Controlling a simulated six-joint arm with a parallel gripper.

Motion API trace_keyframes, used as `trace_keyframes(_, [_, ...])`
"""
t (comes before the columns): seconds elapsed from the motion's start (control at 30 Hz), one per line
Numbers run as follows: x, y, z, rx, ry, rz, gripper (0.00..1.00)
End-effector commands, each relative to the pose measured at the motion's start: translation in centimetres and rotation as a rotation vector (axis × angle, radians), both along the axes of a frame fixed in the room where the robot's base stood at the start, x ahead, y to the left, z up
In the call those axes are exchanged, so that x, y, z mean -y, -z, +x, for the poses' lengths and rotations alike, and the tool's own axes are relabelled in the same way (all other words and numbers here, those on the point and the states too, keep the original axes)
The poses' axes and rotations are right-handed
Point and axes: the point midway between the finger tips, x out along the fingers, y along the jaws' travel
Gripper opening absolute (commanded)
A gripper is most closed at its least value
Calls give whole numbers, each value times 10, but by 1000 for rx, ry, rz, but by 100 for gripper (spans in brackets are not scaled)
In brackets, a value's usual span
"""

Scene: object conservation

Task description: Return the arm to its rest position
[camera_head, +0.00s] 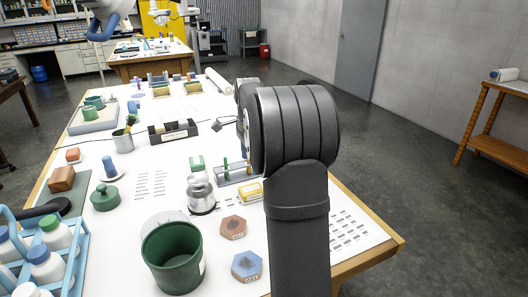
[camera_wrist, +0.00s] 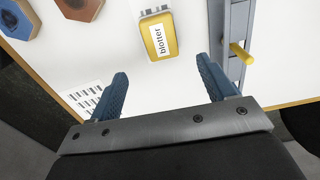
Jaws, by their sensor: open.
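My gripper (camera_wrist: 165,90) shows in the wrist view with its two blue fingers spread wide apart and nothing between them. It hangs above the white table top (camera_wrist: 165,82). A yellow box labelled "blotter" (camera_wrist: 162,38) lies just beyond the fingertips, apart from them. The same yellow box shows in the head view (camera_head: 249,191), to the left of my dark arm. In the head view my arm stands upright over the right part of the table, and the gripper's fingers are hidden behind it.
A grey rack (camera_head: 236,174) with a green tube stands close by. A steel pot (camera_head: 200,196), two hexagonal blocks (camera_head: 232,228), a green bucket (camera_head: 172,257) and a blue bottle carrier (camera_head: 80,262) stand nearer the front. The floor (camera_head: 430,210) right of the table is clear.

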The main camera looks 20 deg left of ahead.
Motion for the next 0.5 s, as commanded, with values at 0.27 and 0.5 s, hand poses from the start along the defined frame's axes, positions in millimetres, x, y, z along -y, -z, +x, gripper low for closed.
trace_keyframes(0.27, [0, 33, 0, -4, 0, -2, 76])
trace_keyframes(0.5, [0, 81, 0, -4, 0, -2, 76])
